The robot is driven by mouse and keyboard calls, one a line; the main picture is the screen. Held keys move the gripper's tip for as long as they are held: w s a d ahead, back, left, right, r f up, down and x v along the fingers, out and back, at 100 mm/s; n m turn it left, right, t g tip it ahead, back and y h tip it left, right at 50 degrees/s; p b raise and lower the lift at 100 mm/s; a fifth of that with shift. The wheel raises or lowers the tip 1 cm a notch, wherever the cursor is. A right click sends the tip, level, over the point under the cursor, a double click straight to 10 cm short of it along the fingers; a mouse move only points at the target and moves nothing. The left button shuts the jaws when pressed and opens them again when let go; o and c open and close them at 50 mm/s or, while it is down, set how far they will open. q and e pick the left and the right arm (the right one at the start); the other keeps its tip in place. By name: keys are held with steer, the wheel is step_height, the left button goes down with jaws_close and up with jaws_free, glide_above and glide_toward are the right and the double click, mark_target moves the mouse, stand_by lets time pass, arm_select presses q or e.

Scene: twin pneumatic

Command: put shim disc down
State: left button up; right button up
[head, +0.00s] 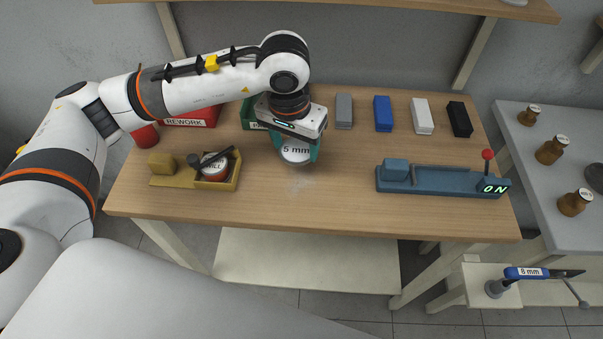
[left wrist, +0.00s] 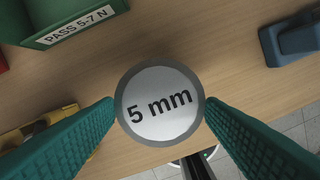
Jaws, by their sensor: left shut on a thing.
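The shim disc (head: 296,151) is a round grey disc with a pale face marked "5 mm". My left gripper (head: 297,150) is shut on it over the middle of the wooden table (head: 330,206). In the left wrist view the disc (left wrist: 160,102) sits between the two green finger pads of the left gripper (left wrist: 160,108), each touching one side. The disc appears to be above the tabletop, but the height is hard to tell. My right gripper is in neither view.
A yellow fixture (head: 228,184) holds a disc marked "DRILL" on the left. A blue fixture (head: 430,183) with a lit "ON" sign is on the right. A red REWORK bin (head: 198,117) and a green bin (left wrist: 75,18) stand at the back. Several blocks, including a blue one (head: 383,113), line the back right.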

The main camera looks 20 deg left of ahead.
arm_select(q)
glide_above(297, 177)
step_height(297, 177, down, 4)
steer(key=shift+s+a+f+p, duration=0.15)
steer(key=shift+f+p, duration=0.1)
steer(key=shift+p, duration=0.15)
step_height(297, 177, down, 3)
steer(key=shift+f+p, duration=0.1)
steer(key=shift+p, duration=0.25)
steer(key=shift+f, duration=0.2)
steer(key=shift+f+b, duration=0.2)
steer(key=shift+b, duration=0.15)
steer(key=o, duration=1)
steer(key=shift+r, duration=0.1)
steer(key=shift+o, duration=0.2)
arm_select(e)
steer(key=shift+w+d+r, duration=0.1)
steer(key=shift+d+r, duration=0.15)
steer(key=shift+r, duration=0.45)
